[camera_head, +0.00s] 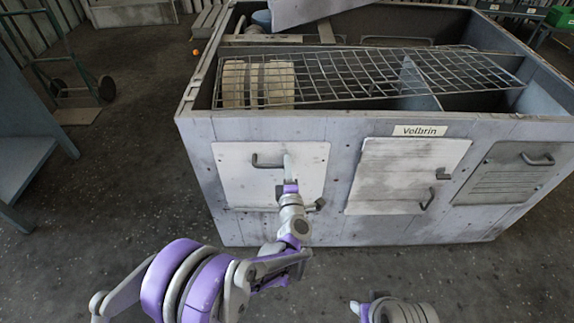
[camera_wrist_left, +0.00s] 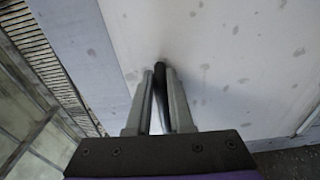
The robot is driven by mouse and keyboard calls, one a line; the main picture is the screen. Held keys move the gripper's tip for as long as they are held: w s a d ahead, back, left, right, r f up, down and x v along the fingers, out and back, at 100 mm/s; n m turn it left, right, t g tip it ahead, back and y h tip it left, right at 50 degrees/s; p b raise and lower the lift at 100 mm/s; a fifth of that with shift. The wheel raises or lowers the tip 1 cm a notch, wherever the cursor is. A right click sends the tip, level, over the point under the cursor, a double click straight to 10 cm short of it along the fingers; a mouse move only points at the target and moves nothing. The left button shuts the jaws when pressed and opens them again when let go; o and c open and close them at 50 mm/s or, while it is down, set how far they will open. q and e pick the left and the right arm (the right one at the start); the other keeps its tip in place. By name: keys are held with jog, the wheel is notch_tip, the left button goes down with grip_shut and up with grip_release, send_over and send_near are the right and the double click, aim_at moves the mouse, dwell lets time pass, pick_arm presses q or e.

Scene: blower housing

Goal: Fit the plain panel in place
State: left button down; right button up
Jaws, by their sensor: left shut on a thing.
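The plain panel (camera_head: 240,184) is a pale, smooth sheet at the left of the housing's front wall. It stands upright against the wall; I cannot tell whether it is fully flush. My left gripper (camera_head: 289,176) is at its dark handle (camera_head: 266,162), shut on it. In the left wrist view, the fingers (camera_wrist_left: 160,100) close on the dark handle bar (camera_wrist_left: 158,75), with the pale panel face (camera_wrist_left: 225,60) behind. The fingers hide part of the handle. My right gripper (camera_head: 362,308) is at the bottom edge, away from the housing; its fingers are unclear.
The grey housing (camera_head: 345,133) bears a wire grid (camera_head: 370,75) across its open top. A second pale panel (camera_head: 400,170) and a slatted panel (camera_head: 510,175) are to the right. A hand cart (camera_head: 75,85) and blue-grey furniture (camera_head: 25,160) stand left. The floor in front is clear.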

pick_arm(q)
jog(key=shift+w, duration=0.1)
jog(key=c, duration=0.7)
grip_release()
jog(key=shift+f, duration=0.1)
jog(key=o, duration=0.5)
jog(key=shift+c, duration=0.2)
jog(key=s, duration=0.8)
jog(key=shift+b, duration=0.3)
